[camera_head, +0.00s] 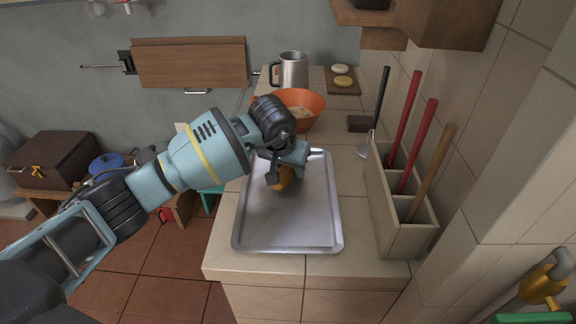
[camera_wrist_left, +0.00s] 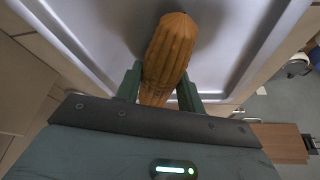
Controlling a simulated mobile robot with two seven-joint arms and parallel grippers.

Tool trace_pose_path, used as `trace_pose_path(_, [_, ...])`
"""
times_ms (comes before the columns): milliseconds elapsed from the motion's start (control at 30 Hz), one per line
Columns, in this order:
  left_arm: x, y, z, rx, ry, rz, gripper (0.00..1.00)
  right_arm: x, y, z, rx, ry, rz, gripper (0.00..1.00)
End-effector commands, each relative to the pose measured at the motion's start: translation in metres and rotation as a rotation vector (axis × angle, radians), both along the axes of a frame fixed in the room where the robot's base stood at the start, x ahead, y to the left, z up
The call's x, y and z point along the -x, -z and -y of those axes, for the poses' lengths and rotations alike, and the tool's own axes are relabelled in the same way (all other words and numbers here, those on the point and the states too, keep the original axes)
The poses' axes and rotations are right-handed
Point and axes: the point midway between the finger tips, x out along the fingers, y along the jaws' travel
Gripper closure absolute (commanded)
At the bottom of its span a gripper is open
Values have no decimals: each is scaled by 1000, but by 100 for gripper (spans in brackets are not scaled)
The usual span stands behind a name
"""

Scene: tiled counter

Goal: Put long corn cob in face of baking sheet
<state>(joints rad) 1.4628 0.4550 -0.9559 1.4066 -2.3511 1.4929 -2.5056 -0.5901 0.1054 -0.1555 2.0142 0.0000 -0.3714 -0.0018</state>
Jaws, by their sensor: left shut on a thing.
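The long corn cob (camera_head: 283,178) is orange-yellow and shows below my left gripper (camera_head: 284,163) in the head view, over the baking sheet (camera_head: 290,225). In the left wrist view the corn cob (camera_wrist_left: 169,58) lies between the two fingers of my left gripper (camera_wrist_left: 161,88), which is shut on it. The grey metal baking sheet also fills the upper part of the left wrist view (camera_wrist_left: 110,45). I cannot tell whether the cob touches the sheet. Part of the cob is hidden by the gripper in the head view. My right gripper is not in view.
An orange bowl (camera_head: 312,103) and a metal mug (camera_head: 293,70) stand behind the sheet. A utensil holder (camera_head: 385,215) with long handles stands right of it, near the tiled wall. The counter's front edge is below the sheet.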

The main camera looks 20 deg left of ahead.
Motion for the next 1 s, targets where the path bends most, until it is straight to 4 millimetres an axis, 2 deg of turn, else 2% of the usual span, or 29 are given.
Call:
trace_pose_path(167, [0,3,0,0,0,-1,87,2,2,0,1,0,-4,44])
trace_pose_path(200, [0,4,0,0,0,-1,60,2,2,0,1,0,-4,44])
trace_pose_path(367, [0,3,0,0,0,-1,40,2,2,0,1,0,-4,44])
trace_pose_path(633, [0,3,0,0,0,-1,40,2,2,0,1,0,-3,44])
trace_pose_path(767, [1,-5,0,0,0,2,40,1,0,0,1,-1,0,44])
trace_pose_path(1000, [16,-44,-2,-1,1,6,40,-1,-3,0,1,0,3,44])
